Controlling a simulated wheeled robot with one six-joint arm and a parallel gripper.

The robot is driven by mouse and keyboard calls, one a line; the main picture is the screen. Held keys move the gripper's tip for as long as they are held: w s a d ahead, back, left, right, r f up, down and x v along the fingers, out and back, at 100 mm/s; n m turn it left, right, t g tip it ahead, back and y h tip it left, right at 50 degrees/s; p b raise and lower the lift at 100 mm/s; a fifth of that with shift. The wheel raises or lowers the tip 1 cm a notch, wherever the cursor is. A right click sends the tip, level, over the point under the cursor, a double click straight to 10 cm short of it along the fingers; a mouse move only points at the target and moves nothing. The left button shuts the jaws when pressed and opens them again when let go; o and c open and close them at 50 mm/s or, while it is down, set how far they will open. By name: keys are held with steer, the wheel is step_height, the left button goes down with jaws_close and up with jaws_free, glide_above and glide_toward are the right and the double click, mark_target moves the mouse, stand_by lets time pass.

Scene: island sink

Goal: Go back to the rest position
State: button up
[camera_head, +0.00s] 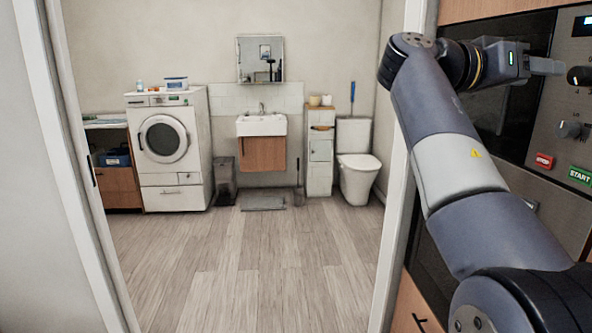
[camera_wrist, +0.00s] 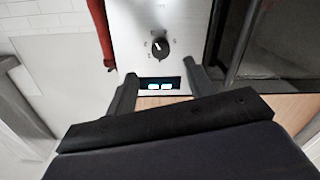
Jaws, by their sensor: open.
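My gripper (camera_head: 556,67) is at the upper right in the head view, at the end of my raised arm, close in front of the built-in appliance's control panel (camera_head: 555,115). In the wrist view my gripper (camera_wrist: 163,82) shows two dark fingers spread apart with nothing held between them. Beyond them are a lit display (camera_wrist: 160,86) and a black knob (camera_wrist: 160,48) on a light panel. Whether the fingers touch the panel cannot be told.
A red stop button (camera_head: 545,160), a green start button (camera_head: 580,175) and a knob (camera_head: 571,129) are on the panel. A door frame (camera_head: 400,210) stands left of my arm. Beyond it are a washing machine (camera_head: 165,150), sink (camera_head: 261,125), toilet (camera_head: 358,165) and clear wooden floor (camera_head: 245,265).

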mark_target(576, 75)
steer(key=d, duration=0.7)
steer(key=shift+w+d, duration=0.35)
steer(key=shift+w, duration=0.05)
steer(key=shift+d+r+n+p, duration=0.2)
steer(key=shift+n+p, duration=0.1)
steer(key=shift+p, duration=0.35)
steer(key=shift+a+n+p, duration=0.15)
steer(key=shift+n+p, duration=0.45)
steer(key=shift+n, duration=0.4)
steer(key=n+p, duration=0.2)
steer(key=shift+n, duration=0.4)
steer(key=n+g+p, duration=0.1)
steer(key=n+p, duration=0.3)
steer(key=n, duration=0.2)
steer(key=shift+r+p, duration=0.15)
steer(key=shift+p, duration=0.15)
steer(key=n+p, duration=0.3)
steer(key=n, duration=0.1)
steer(key=n+p, duration=0.5)
steer(key=n, duration=0.1)
steer(key=shift+w, duration=0.1)
steer(key=shift+f+n+g, duration=0.2)
steer(key=shift+n+g, duration=0.1)
steer(key=shift+n, duration=0.2)
